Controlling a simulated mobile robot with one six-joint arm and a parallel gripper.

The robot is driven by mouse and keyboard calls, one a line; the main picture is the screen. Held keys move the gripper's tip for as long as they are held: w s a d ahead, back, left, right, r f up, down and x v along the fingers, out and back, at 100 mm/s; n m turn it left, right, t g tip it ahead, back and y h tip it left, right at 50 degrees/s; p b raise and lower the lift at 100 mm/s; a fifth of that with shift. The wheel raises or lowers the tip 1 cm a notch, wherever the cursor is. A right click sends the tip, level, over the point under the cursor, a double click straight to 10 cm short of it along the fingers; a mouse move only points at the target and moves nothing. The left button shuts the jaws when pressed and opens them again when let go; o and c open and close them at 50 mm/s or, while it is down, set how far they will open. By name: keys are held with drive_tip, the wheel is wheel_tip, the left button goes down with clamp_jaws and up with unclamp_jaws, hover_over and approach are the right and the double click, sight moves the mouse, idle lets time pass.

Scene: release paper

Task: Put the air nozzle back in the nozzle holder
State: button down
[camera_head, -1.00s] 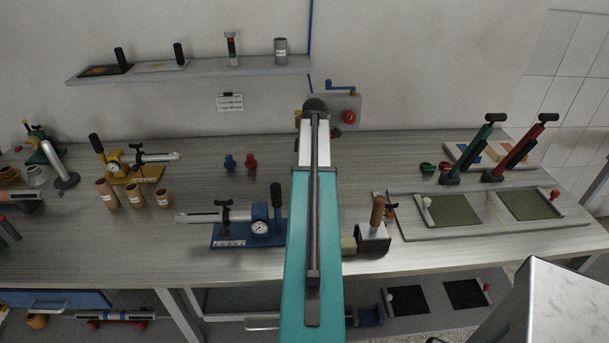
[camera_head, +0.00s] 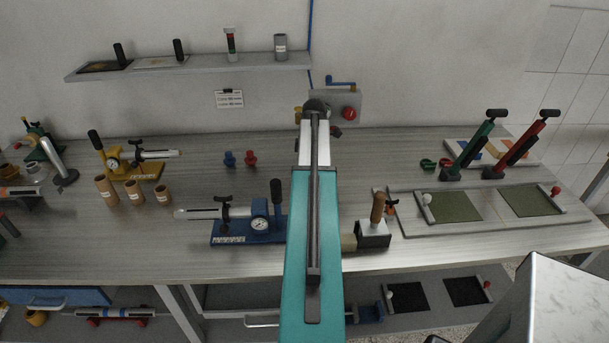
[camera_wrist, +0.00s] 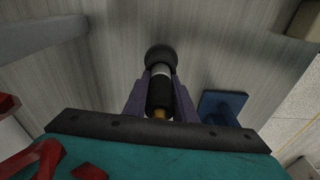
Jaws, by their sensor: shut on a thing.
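In the wrist view, my gripper (camera_wrist: 159,100) has its two purple fingers shut on the air nozzle (camera_wrist: 160,72), a short piece with a round black end, a silver band, a black body and a brass tip. In the head view, my teal and grey arm hides the gripper and the nozzle. I cannot clearly make out the nozzle holder. A blue plate-like piece (camera_wrist: 224,104) lies right of the nozzle in the wrist view, apart from it; I cannot tell what it is.
A grey wall box (camera_head: 350,99) with a blue lever and red knob is behind my arm. A blue gauge fixture (camera_head: 235,233) stands left of the arm, a wooden-handled block (camera_head: 374,233) right. Cardboard tubes (camera_head: 133,191) stand further left. The front-left bench is clear.

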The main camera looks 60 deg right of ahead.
drive_tip(key=c, duration=1.4)
unclamp_jaws()
drive_tip(key=r+b, duration=0.1)
drive_tip(key=r, duration=0.3)
drive_tip(key=s+r+b, duration=0.1)
drive_tip(key=r, duration=0.3)
drive_tip(key=d+r+b, duration=0.1)
drive_tip(key=r, duration=0.3)
drive_tip(key=shift+s, duration=0.15)
drive_tip(key=shift+s+r, duration=0.1)
drive_tip(key=shift+r, duration=0.75)
